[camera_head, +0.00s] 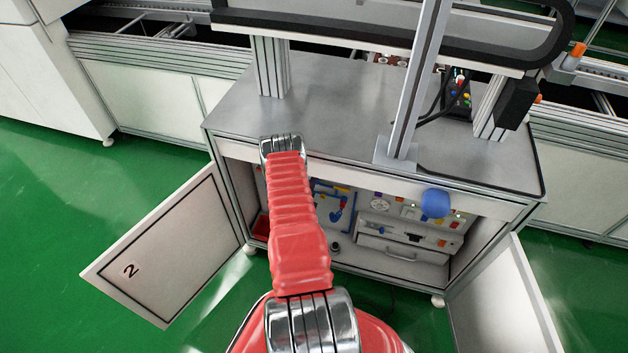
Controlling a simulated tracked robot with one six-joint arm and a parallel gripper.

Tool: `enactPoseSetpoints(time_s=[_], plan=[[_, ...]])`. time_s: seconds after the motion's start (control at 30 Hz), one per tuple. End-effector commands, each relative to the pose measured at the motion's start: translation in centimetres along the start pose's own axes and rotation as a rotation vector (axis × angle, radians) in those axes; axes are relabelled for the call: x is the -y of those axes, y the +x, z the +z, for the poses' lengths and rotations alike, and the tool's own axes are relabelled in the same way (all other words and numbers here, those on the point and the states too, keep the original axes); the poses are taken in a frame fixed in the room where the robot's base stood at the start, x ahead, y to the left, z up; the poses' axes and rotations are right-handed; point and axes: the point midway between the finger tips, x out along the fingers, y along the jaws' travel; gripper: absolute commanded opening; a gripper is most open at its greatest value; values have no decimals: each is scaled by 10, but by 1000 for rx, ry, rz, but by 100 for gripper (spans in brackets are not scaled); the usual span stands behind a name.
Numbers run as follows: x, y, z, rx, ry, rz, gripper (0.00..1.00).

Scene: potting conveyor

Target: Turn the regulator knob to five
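The regulator knob cannot be told apart for certain at this size. A round white dial (379,204) sits on the back panel inside the open cabinet (345,184), and its setting is too small to read. Blue pipes or fittings (337,202) lie left of the dial. A rounded blue object (435,203) shows at the cabinet's upper front, right of the dial; I cannot tell what it is. My red-sleeved arm reaches up the middle of the view and hides part of the cabinet's left side. My gripper does not show.
The left door (165,245), marked 2, and the right door (505,305) stand open. A drawer unit (405,250) fills the lower cabinet, with small coloured controls above. The grey worktop (340,115) carries a metal post (408,120). Green floor (60,210) is clear at left.

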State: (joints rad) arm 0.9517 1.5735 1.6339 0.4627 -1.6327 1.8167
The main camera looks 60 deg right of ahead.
Motion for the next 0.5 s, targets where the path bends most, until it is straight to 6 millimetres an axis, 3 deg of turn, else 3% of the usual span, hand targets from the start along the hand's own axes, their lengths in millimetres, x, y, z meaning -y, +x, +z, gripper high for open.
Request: enactPoseSetpoints(time_s=[0.5], plan=[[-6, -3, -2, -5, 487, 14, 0]])
